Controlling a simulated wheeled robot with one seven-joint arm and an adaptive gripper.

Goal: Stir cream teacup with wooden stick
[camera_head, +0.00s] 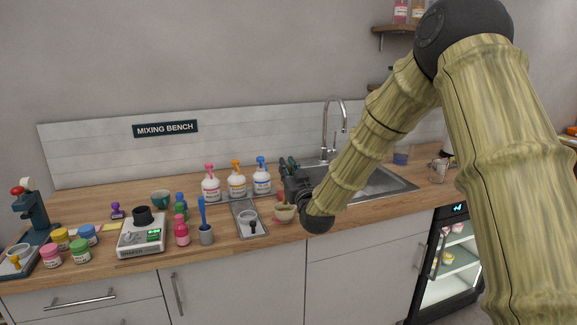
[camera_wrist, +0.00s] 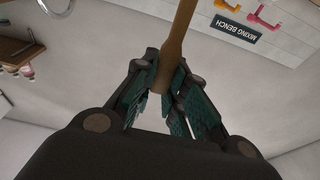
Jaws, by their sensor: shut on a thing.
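My gripper (camera_head: 289,166) is in front of the back wall, left of the sink, with its dark teal fingers pointing up and away. In the wrist view my gripper (camera_wrist: 166,78) is shut on a brown wooden stick (camera_wrist: 178,38), which runs from between the fingers to the top edge. The stick cannot be made out clearly in the head view.
A metal tray (camera_head: 259,234) lies just left of the cream vessel. The sink (camera_head: 378,187) is to the right.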

